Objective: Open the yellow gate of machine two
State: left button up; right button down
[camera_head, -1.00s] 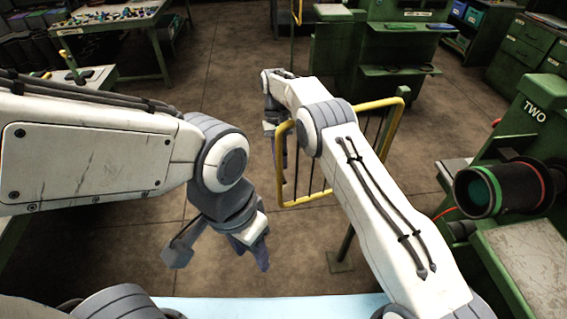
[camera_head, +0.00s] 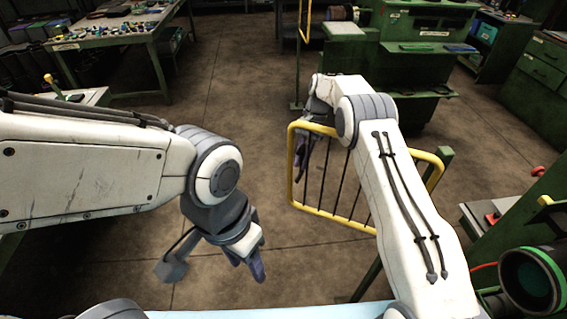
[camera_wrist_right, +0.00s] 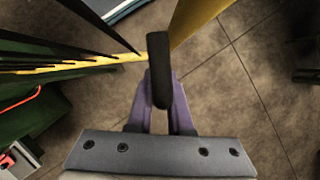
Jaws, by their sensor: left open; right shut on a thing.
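The yellow gate (camera_head: 335,221) is a tubular frame with dark upright bars, in the middle of the head view. Its far right end meets a green post (camera_head: 446,160). My right arm reaches over it, and my right gripper (camera_head: 304,152) is at its left end. In the right wrist view the purple fingers of my right gripper (camera_wrist_right: 160,108) are shut on a dark handle (camera_wrist_right: 158,62), beside the gate's yellow tube (camera_wrist_right: 192,22). My left gripper (camera_head: 255,268) is open and empty, above the floor to the left of the gate. Machine two (camera_head: 500,225) is green, at the right edge.
A dark cylinder with a green ring (camera_head: 528,282) juts out at the lower right, close to my right arm. A workbench with small parts (camera_head: 110,35) stands back left, and green machinery (camera_head: 420,50) stands behind the gate. The brown floor (camera_head: 235,100) between is clear.

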pick_arm(q)
jog(key=shift+w+d, duration=0.2)
jog(key=shift+w, duration=0.05)
pick_arm(e)
jog(key=shift+w+d+f, duration=0.25)
jog(key=shift+w+d, duration=0.1)
jog(key=shift+d, duration=0.3)
pick_arm(q)
jog(key=shift+d, duration=0.1)
pick_arm(e)
jog(key=shift+s+a, duration=0.1)
jog(key=shift+a, duration=0.1)
jog(key=c, duration=0.8)
grip_release()
jog(key=shift+a, duration=0.1)
jog(key=shift+c, duration=0.2)
jog(key=shift+r, duration=0.1)
pick_arm(q)
jog(key=shift+s, duration=0.1)
pick_arm(e)
jog(key=shift+a, duration=0.1)
